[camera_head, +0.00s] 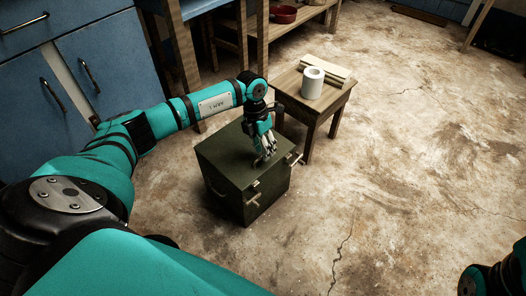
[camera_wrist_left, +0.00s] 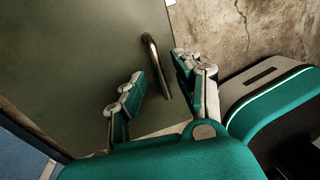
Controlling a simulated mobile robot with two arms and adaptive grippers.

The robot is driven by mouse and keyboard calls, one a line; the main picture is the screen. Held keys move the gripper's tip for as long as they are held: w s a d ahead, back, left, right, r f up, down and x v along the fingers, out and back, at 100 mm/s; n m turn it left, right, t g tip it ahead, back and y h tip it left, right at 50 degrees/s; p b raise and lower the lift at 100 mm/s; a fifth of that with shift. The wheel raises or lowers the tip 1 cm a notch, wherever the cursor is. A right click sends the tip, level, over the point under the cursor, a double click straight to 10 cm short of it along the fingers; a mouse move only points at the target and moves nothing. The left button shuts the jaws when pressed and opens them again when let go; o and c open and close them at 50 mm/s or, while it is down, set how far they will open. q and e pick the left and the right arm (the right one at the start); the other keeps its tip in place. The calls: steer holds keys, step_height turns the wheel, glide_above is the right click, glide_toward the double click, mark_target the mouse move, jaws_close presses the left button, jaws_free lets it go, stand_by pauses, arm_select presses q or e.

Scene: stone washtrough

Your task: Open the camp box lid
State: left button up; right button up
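The camp box (camera_head: 270,190) is a dark green box on the floor, left of the middle in the head view. Its lid (camera_head: 222,152) lies flat and looks shut; it also fills much of the left wrist view (camera_wrist_left: 70,60). A curved metal handle (camera_wrist_left: 152,55) stands on the lid. My left gripper (camera_head: 266,150) is over the lid near its front edge. In the left wrist view my left gripper (camera_wrist_left: 156,75) is open, with one finger on each side of the handle. Contact with the handle cannot be told. My right gripper is not in view.
Blue cabinets (camera_head: 108,60) stand at the left. Latches (camera_head: 253,200) stick out at the box front. The floor to the right is clear.

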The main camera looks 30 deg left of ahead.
arm_select(q)
steer(key=shift+f, duration=0.1)
steer(key=shift+c, duration=0.3)
jaws_close()
